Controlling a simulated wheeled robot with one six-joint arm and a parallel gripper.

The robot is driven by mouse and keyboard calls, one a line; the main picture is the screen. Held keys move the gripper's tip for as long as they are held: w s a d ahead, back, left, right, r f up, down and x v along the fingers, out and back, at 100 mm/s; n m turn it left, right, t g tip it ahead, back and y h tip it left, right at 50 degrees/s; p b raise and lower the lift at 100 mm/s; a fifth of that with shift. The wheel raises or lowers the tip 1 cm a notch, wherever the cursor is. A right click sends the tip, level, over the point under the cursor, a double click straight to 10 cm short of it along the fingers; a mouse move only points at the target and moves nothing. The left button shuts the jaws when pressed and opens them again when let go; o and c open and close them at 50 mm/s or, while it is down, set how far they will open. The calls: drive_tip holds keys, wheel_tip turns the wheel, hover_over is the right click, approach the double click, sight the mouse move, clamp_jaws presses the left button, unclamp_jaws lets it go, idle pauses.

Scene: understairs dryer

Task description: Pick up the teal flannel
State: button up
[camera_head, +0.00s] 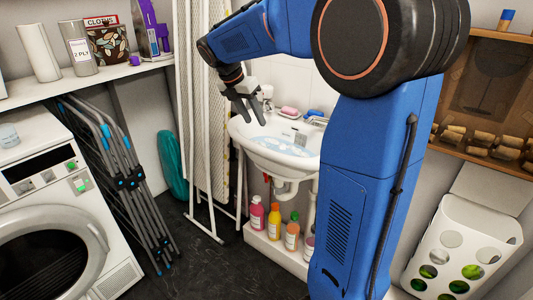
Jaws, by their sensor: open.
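I cannot make out a teal flannel for certain. Light blue patches (283,147) show in the bowl of the white sink (240,134); whether they are cloth or water I cannot tell. A tall, rounded teal thing (171,168) stands against the wall behind the folded rack; it does not clearly look like a flannel. My gripper (250,123) is open and appears empty, pointing down over or in front of the sink's left side. My blue arm hides part of the sink's right side.
A pink soap (290,111) lies on the sink's back rim near the tap (267,92). Several bottles (274,221) stand below the sink. A folded rack (120,180) and white dryer (65,205) are at left. A white perforated bin (460,245) is at right. Dark floor lies clear in front.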

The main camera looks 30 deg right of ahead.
sight(268, 145)
drive_tip(key=x, duration=1.4)
drive_tip(key=shift+d+f, duration=0.2)
drive_tip(key=shift+f, duration=0.1)
drive_tip(key=c, duration=0.8)
